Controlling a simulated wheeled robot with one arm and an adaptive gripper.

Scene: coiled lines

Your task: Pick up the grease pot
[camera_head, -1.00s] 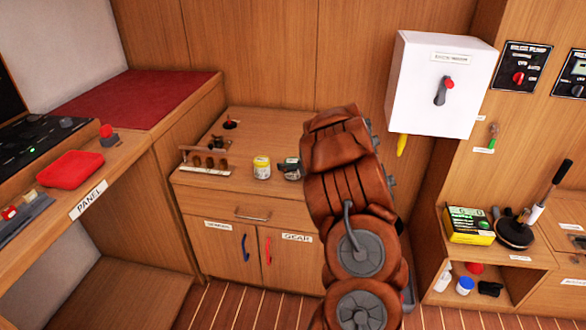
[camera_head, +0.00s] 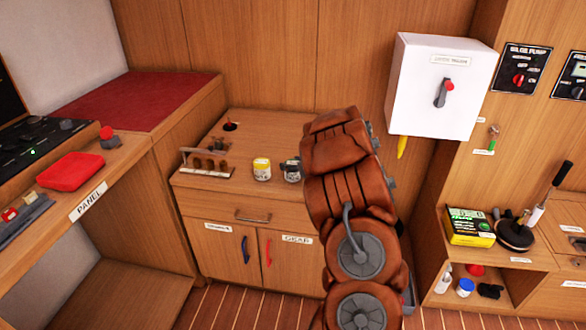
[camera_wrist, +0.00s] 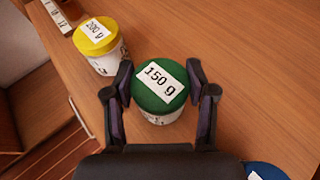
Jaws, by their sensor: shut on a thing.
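A pot with a green lid labelled "150 g" (camera_wrist: 159,84) stands between the fingers of my gripper (camera_wrist: 160,76) in the wrist view. My gripper is shut on this pot, one finger on each side. In the head view the pot (camera_head: 291,176) shows only in part beside my arm, on or just over the counter; I cannot tell if it is clear of the wood. A yellow-lidded pot labelled "200 g" (camera_wrist: 100,42) stands close to its left, and it also shows in the head view (camera_head: 262,169).
A blue lid (camera_wrist: 264,171) shows at the wrist view's lower right edge. A wooden rack (camera_head: 206,164) stands left of the pots on the counter (camera_head: 270,125). A white switch box (camera_head: 440,90) hangs on the wall to the right. The counter behind the pots is mostly clear.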

